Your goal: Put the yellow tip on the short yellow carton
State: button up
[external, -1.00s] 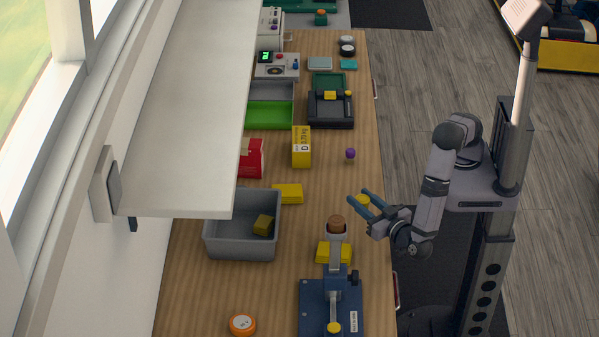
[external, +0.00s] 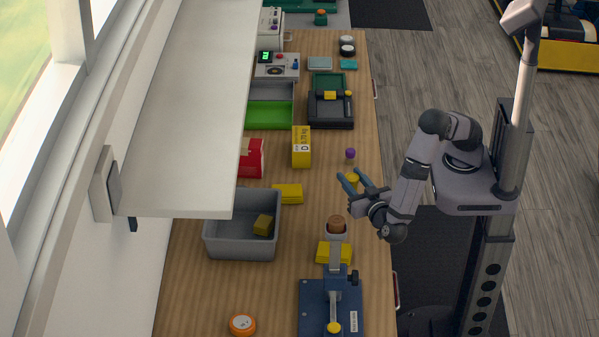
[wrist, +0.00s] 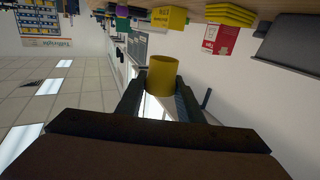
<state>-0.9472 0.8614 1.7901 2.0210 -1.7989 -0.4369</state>
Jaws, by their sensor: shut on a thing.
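My gripper (external: 350,176) is shut on the yellow tip (external: 352,179), a small yellow cylinder, and holds it above the right part of the bench. The tip also shows between the fingers in the wrist view (wrist: 162,75). A yellow carton with dark print (external: 301,152) stands upright, up and left of my gripper; it also shows in the wrist view (wrist: 169,17). A low yellow stack (external: 288,194) lies left of my gripper. Another low yellow piece (external: 333,253) lies below it, partly hidden by the blue device. I cannot tell which is the short carton.
A grey bin (external: 213,243) holds a yellow block (external: 263,224). A red box (external: 251,158) stands beneath the white shelf's edge (external: 190,214). A purple ball (external: 350,153) lies beyond my gripper.

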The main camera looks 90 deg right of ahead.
jog(key=w+d+r+m+g+h+b, duration=0.1)
jog(key=d+r+m+g, duration=0.15)
jog(key=d, duration=0.75)
jog(key=w+d+r+m+g+b, duration=0.15)
jog(key=d+g, duration=0.25)
jog(key=d, duration=0.5)
jog(key=w+d+r+m+g+h, duration=0.1)
jog(key=d+m+g, duration=0.15)
jog(key=d, duration=0.75)
jog(key=r+n+t+y, duration=0.2)
jog(key=n+t, duration=0.4)
jog(key=t, duration=0.2)
send_over(301, 139)
jog(key=shift+d+f+p, duration=0.15)
jog(key=shift+f+p, duration=0.5)
jog(key=shift+f, duration=4.4)
jog(key=shift+f, duration=0.15)
jog(key=o, duration=1)
jog(key=shift+o, duration=0.2)
